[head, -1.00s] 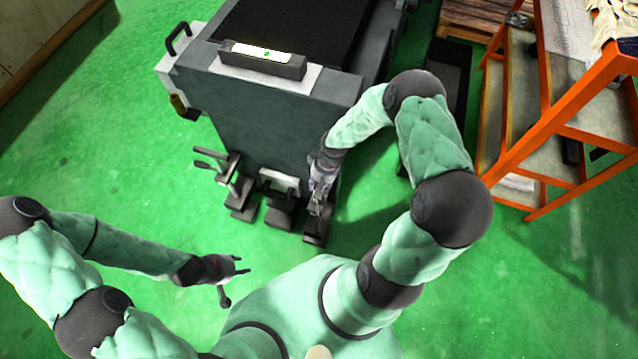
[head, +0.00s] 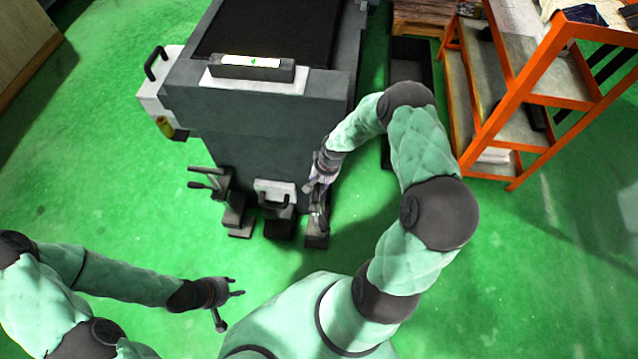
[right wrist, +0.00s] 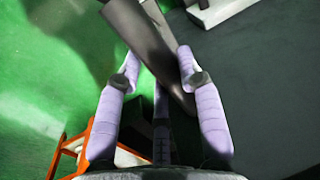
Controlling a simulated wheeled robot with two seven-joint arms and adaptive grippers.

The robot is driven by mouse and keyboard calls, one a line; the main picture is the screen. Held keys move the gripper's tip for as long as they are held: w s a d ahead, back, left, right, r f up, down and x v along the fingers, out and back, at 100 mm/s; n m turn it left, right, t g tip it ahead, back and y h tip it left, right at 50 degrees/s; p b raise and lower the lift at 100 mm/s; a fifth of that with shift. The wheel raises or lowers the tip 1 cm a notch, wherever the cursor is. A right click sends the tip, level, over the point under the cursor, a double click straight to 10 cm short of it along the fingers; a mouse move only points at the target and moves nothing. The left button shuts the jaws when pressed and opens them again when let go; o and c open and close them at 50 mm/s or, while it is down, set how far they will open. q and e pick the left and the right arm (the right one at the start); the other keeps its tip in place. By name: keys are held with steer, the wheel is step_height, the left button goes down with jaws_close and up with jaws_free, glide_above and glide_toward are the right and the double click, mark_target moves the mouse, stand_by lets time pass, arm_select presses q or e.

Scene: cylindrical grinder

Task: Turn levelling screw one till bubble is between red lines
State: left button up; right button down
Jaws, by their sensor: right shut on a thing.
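A spirit level (head: 235,60) lies on a dark block on top of the grinder. Its green bubble (head: 253,62) looks near the middle; the red lines are too small to make out. My right gripper (head: 317,192) is at the right-hand levelling foot (head: 317,238) at the machine's front base. In the right wrist view my right gripper (right wrist: 158,62) is shut on a dark bar-like handle (right wrist: 150,38), with a pale purple finger on each side. I cannot tell this screw's number. My left gripper (head: 232,300) is empty, fingers apart, over the floor.
The grinder (head: 240,115) stands at the top centre. An orange shelf rack (head: 490,140) stands at right. Green floor at left is clear.

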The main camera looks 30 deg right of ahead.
steer(key=shift+m, duration=0.3)
steer(key=c, duration=0.8)
jaws_free()
steer(key=shift+d, duration=0.1)
steer(key=shift+o, duration=0.2)
step_height(320, 180, up, 12)
steer(key=s+d, duration=0.1)
steer(key=shift+s+d+f, duration=0.15)
steer(key=shift+s+d, duration=0.15)
steer(key=shift+s, duration=0.05)
